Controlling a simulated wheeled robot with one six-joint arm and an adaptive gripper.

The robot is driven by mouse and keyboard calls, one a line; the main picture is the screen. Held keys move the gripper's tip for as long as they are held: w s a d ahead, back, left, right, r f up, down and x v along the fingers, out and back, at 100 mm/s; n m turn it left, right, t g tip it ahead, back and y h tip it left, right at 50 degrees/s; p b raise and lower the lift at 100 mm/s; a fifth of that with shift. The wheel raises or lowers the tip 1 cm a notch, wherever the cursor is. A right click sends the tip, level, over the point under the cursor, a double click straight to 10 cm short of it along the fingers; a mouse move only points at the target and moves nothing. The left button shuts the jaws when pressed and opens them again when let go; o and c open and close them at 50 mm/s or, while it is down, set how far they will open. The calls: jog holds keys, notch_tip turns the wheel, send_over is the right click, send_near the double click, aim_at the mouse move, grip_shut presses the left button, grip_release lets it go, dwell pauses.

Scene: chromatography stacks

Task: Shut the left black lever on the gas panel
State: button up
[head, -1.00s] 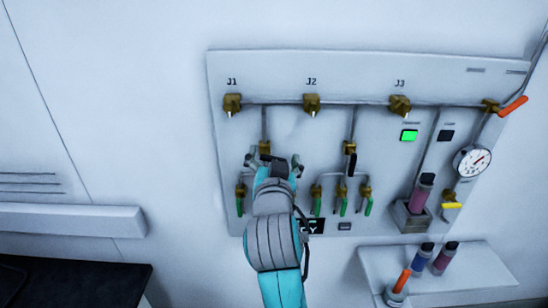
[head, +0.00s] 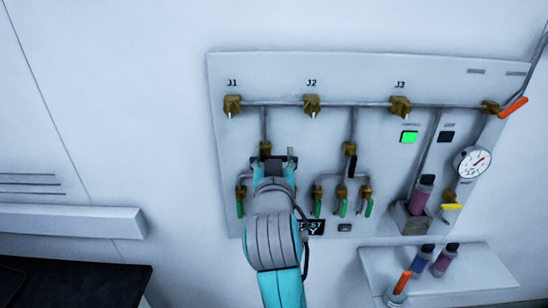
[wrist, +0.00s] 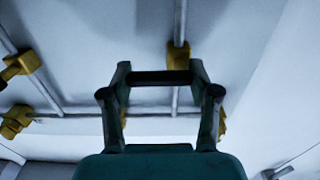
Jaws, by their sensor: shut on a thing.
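The gas panel (head: 300,75) is on the wall. The left black lever (wrist: 160,77) lies crosswise to its vertical pipe, just by a brass valve (wrist: 178,55). In the head view that valve (head: 265,148) shows above my gripper (head: 274,158), which hides part of the lever. In the wrist view my gripper (wrist: 160,72) has one finger at each end of the lever and is shut on it. The right black lever (head: 352,165) hangs downward, in line with its pipe.
Green-handled valves (head: 240,205) sit close below on both sides of my gripper. A gauge (head: 472,161), a lit green indicator (head: 409,136) and an orange lever (head: 513,107) are at the right. A shelf (head: 475,275) with capped vials juts out at lower right.

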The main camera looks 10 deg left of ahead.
jog(key=o, duration=1.2)
jog(key=shift+c, duration=0.2)
jog(key=s+d, duration=0.2)
jog(key=s, duration=0.9)
jog(key=shift+s, duration=0.4)
